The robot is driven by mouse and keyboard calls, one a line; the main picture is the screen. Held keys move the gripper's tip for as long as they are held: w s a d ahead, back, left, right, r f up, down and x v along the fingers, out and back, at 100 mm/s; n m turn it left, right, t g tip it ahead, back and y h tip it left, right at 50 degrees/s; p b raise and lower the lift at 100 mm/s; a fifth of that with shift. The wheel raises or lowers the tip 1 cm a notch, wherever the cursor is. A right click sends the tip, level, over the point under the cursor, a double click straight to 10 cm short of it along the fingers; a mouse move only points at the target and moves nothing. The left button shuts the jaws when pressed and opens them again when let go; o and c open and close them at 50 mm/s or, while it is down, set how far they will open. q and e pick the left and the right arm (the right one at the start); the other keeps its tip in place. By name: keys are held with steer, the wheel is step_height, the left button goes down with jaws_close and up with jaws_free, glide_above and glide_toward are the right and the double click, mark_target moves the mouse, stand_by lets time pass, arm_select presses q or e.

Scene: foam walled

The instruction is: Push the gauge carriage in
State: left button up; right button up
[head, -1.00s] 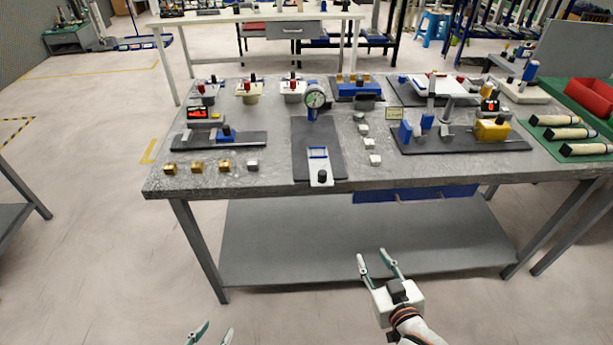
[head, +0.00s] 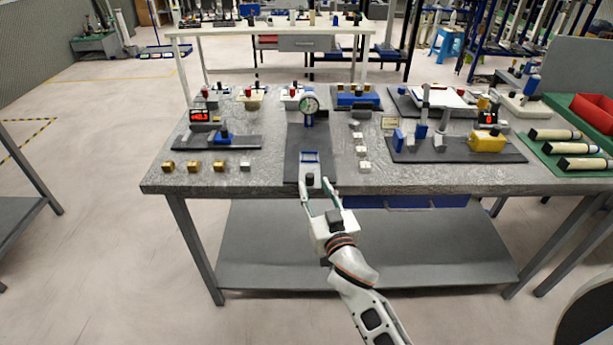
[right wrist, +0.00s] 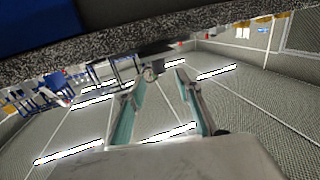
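The gauge carriage (head: 310,181) is a pale plate with a black knob, at the front of a dark base plate (head: 293,167) near the table's front edge. Contact with the carriage cannot be told. My left gripper is out of view.
The grey table (head: 265,183) holds a fixture with a red display (head: 201,117) at left and a yellow block (head: 487,143) fixture at right. Small brass blocks (head: 193,166) and pale blocks (head: 361,152) flank the dark base. A lower shelf (head: 270,250) lies beneath.

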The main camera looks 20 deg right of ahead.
mark_target(311, 178)
steer(key=w, duration=0.6)
steer(key=shift+d, duration=0.1)
jaws_close()
